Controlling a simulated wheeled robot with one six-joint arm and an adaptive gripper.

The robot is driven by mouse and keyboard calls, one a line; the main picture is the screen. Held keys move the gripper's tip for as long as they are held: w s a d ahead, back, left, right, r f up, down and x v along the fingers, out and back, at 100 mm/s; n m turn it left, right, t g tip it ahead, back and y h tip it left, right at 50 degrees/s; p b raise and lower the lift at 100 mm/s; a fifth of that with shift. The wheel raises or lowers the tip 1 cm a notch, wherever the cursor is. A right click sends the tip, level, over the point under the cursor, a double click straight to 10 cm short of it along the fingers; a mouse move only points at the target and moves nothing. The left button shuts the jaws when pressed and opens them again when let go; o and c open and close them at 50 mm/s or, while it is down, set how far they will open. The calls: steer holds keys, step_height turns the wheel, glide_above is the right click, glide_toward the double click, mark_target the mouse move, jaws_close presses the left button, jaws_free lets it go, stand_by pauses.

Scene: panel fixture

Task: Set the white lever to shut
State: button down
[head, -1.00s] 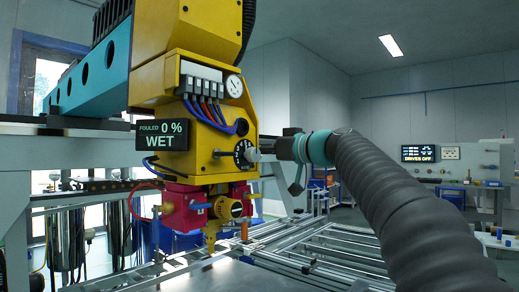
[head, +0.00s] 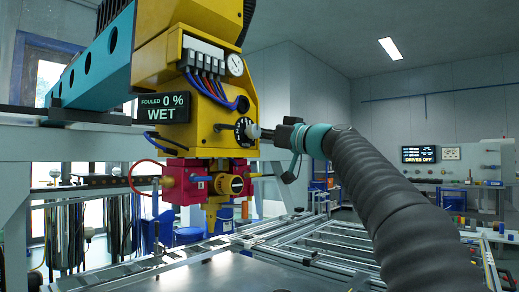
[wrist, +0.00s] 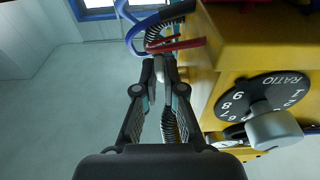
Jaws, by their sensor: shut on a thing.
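In the wrist view my gripper (wrist: 157,82) is shut with a pale grey-white piece between its fingertips, which I take for the white lever (wrist: 159,67). Most of it is hidden by the fingers. In the head view my gripper (head: 272,133) is at the right side of the yellow machine head (head: 166,75), level with its dial. There I cannot make out the lever apart from the gripper. I cannot read the lever's setting.
A black RATIO dial with a grey-white knob (wrist: 275,131) stands close beside the fingers. Blue and red hoses (wrist: 178,44) run near the fingertips. A magenta block (head: 182,183) hangs below the head, above a metal frame table (head: 320,245).

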steer(key=b, duration=0.2)
steer(key=f+y+b, duration=0.1)
steer(key=b, duration=0.1)
steer(key=shift+w+a+f+t, duration=0.15)
steer(key=shift+a+f+t, duration=0.1)
steer(key=shift+t, duration=0.15)
steer(key=y+b, duration=0.1)
steer(key=t+b, duration=0.1)
steer(key=shift+w+a+r+y+b, duration=0.1)
steer(key=shift+w+a+y+b, duration=0.15)
steer(key=shift+y+b, duration=0.15)
steer(key=shift+t, duration=0.3)
steer(key=c, duration=1.3)
jaws_free()
steer(key=shift+r, duration=0.2)
steer(key=p, duration=0.2)
steer(key=r+g+h+p, duration=0.1)
steer(key=p, duration=0.1)
steer(key=shift+s+d+r, duration=0.15)
steer(key=shift+s+d, duration=0.1)
steer(key=shift+d, duration=0.1)
steer(key=h+p, duration=0.1)
steer(key=p, duration=0.2)
steer(key=g+h+p, duration=0.1)
steer(key=p, duration=0.2)
steer(key=g+h+p, duration=0.1)
steer(key=p, duration=0.2)
steer(key=shift+s+d+r, duration=0.25)
steer(key=shift+d+r, duration=0.05)
steer(key=shift+r, duration=0.1)
